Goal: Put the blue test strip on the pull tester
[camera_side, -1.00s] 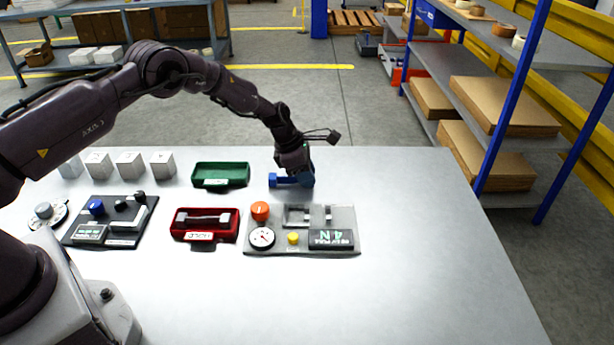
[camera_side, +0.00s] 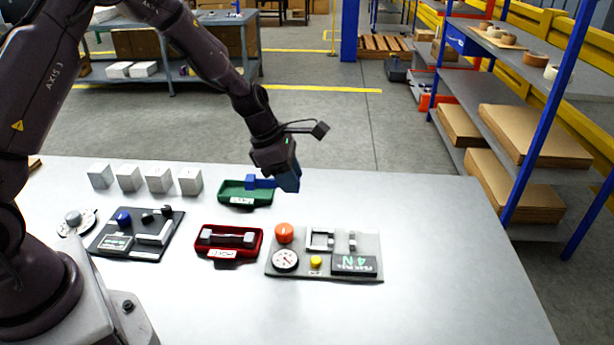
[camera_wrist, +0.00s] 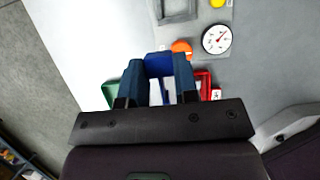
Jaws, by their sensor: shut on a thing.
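The pull tester (camera_side: 300,273) is a grey plate in front and to the right, with an orange knob, a round dial, a yellow button, grey clamps and a display reading 4 N. Its clamps look empty. Its dial (camera_wrist: 216,39) also shows in the wrist view.
A red tray (camera_side: 228,256) holding a grey strip stands left of the tester. Behind it is the green tray (camera_side: 232,202). A dark device (camera_side: 150,254) with a blue knob stands further left. Several white cubes (camera_side: 160,180) line the back. The table's right side is clear.

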